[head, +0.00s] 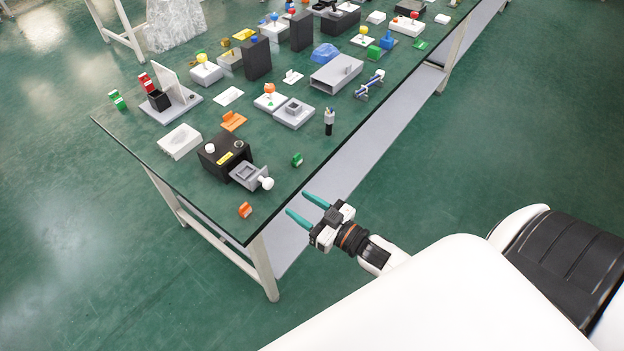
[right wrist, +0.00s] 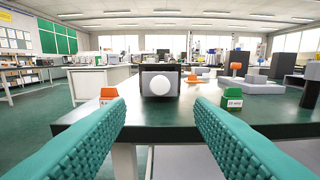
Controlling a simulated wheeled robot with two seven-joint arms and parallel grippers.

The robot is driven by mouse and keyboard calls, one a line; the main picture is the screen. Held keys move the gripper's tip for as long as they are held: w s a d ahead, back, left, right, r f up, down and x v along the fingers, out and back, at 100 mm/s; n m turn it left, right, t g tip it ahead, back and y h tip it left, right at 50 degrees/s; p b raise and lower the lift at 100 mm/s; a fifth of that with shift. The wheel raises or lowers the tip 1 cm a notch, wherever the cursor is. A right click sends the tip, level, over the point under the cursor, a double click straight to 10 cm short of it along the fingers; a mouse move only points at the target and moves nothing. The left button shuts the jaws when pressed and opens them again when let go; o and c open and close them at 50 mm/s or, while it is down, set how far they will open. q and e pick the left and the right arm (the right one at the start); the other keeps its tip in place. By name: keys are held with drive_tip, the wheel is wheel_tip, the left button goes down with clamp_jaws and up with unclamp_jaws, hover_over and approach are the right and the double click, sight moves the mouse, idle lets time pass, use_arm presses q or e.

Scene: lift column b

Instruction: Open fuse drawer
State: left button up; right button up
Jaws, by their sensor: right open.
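The fuse box is a black block (head: 222,155) near the table's front corner. Its grey drawer (head: 247,173) sticks out from the front with a white round knob (head: 266,183) on its end. In the right wrist view the knob (right wrist: 160,85) faces me, in front of the dark box. My right gripper (head: 298,204) is open and empty, just off the table edge, with its teal fingers pointing towards the knob. The knob shows between the fingers but beyond them, with a gap. My left gripper is not in view.
An orange clip (head: 245,210) and a green clip (head: 297,160) stand on either side of the drawer. A black-and-white upright piece (head: 329,121) stands farther right. Several fixtures fill the table (head: 210,210) behind. The space between gripper and knob looks clear.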

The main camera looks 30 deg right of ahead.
drive_tip(key=v, duration=0.2)
drive_tip(key=shift+s+d, duration=0.1)
drive_tip(key=shift+s, duration=0.15)
drive_tip(key=s+d+f+m+g+h, duration=0.1)
drive_tip(key=s+d+f+g+h, duration=0.25)
drive_tip(key=f, duration=1.05)
drive_tip(key=s+f+m+g+h, duration=0.15)
drive_tip(key=s+f+g, duration=0.4)
drive_tip(key=f, duration=0.85)
drive_tip(key=s+a+f+g, duration=0.1)
drive_tip(key=s+f, duration=0.3)
drive_tip(key=s, duration=0.4)
drive_tip(key=s+a+f+g, duration=0.1)
drive_tip(key=s+f+g, duration=0.2)
drive_tip(key=s+f, duration=0.2)
drive_tip(key=s+a+f+g+h, duration=0.1)
drive_tip(key=s+f+g, duration=0.2)
drive_tip(key=s, duration=0.8)
drive_tip(key=shift+a+f+n, duration=0.4)
drive_tip(key=shift+f+n, duration=0.05)
drive_tip(key=shift+f, duration=0.55)
drive_tip(key=shift+w, duration=0.1)
